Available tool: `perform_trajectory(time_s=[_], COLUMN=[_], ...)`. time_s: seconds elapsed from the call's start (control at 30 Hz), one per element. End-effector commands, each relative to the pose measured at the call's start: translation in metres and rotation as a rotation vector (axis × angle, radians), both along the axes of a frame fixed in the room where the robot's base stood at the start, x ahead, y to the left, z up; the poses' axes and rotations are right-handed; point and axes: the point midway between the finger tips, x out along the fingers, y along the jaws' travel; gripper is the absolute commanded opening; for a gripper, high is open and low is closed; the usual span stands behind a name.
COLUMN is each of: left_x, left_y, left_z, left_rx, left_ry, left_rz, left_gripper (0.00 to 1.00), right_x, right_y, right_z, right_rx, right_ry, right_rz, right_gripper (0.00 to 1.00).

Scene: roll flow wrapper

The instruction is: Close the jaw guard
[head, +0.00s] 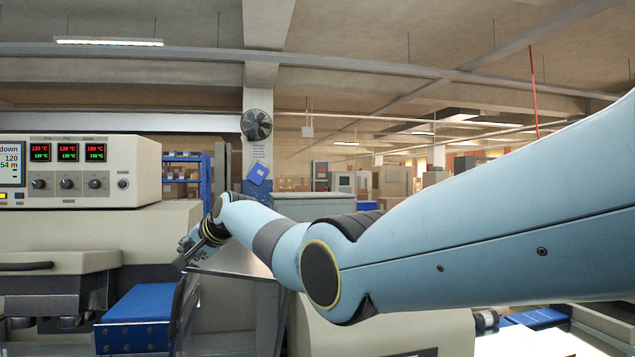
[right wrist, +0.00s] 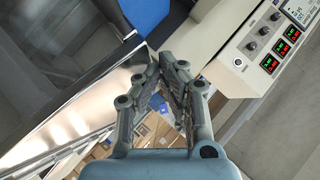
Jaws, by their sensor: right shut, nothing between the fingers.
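A beige hood with a dark bar handle (head: 26,266), which looks like the jaw guard (head: 85,262), is at the left of the head view. Dark machine parts show under its lower edge, so it appears raised. My right gripper (head: 183,259) is to the right of the hood and apart from it, above the blue block. In the right wrist view my right gripper (right wrist: 168,56) has its fingertips together with nothing between them. No handle shows near the fingertips there. My left gripper is not in view.
A control box (head: 80,172) with red and green displays stands on the machine, also in the right wrist view (right wrist: 262,45). A blue block (head: 135,310) is below my right gripper. A shiny metal sheet (head: 236,262) lies behind my right wrist.

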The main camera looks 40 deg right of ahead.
Motion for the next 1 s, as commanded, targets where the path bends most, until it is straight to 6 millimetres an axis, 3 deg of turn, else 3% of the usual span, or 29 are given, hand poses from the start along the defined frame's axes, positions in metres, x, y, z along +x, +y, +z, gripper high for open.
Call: perform_trajectory(time_s=[0.1, 0.3, 1.0], left_x=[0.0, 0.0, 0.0], left_y=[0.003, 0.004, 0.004], left_z=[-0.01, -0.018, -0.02], left_rx=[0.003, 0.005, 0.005], left_ry=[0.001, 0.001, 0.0], left_rz=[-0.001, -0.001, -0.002], left_gripper=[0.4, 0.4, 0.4], right_x=[0.001, 0.002, 0.002], right_y=[0.002, 0.003, 0.003], right_z=[-0.019, -0.035, -0.04], right_rx=[-0.038, -0.035, -0.033], right_ry=[0.02, 0.017, 0.015], right_rz=[0.0, 0.0, -0.001], right_gripper=[0.0, 0.0, 0.0])
